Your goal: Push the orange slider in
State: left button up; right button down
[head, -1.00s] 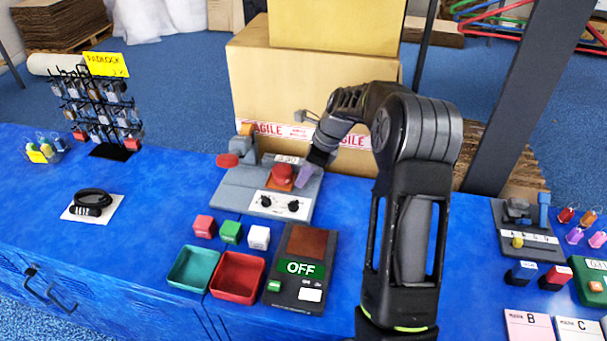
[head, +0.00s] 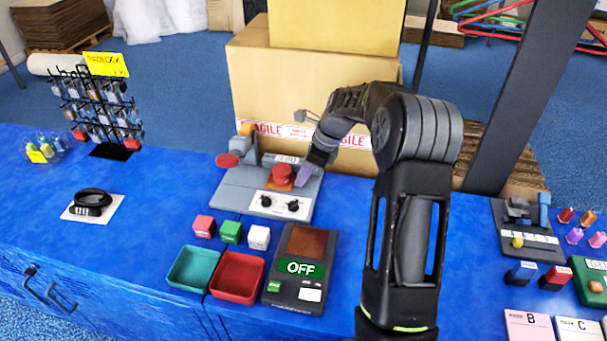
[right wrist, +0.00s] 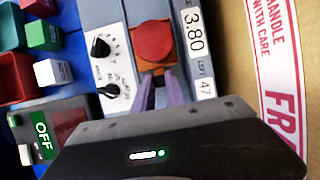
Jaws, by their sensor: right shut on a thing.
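The orange slider (head: 279,184) is on a grey machine (head: 235,190), beside and partly under a round red button (head: 282,173). In the right wrist view the slider (right wrist: 150,62) shows as an orange-brown plate at the red button (right wrist: 153,40). My right gripper (head: 303,175) reaches in from the right at the machine. Its purple fingers (right wrist: 161,92) are close together at the slider's near edge, shut on it; the exact contact is partly hidden. My left gripper is in neither view.
A white panel with two black knobs (head: 279,205) is on the machine's front. Red, green and white cubes (head: 231,232), two trays (head: 237,277) and a device reading OFF (head: 300,268) stand in front. Cartons (head: 300,80) stand behind.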

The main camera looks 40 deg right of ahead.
dwell(0.4)
jog(key=shift+w+a, duration=0.15)
jog(key=w+a+p, duration=0.1)
jog(key=w+a, duration=0.1)
jog(key=w, duration=0.1)
jog(key=w+a+p, duration=0.4)
jog(key=w, duration=0.1)
jog(key=shift+w+a, duration=0.3)
jog(key=shift+a, duration=0.1)
jog(key=c, duration=1.4)
grip_release()
jog(key=shift+w+a, duration=0.1)
jog(key=shift+c, duration=0.2)
jog(key=shift+o, duration=0.4)
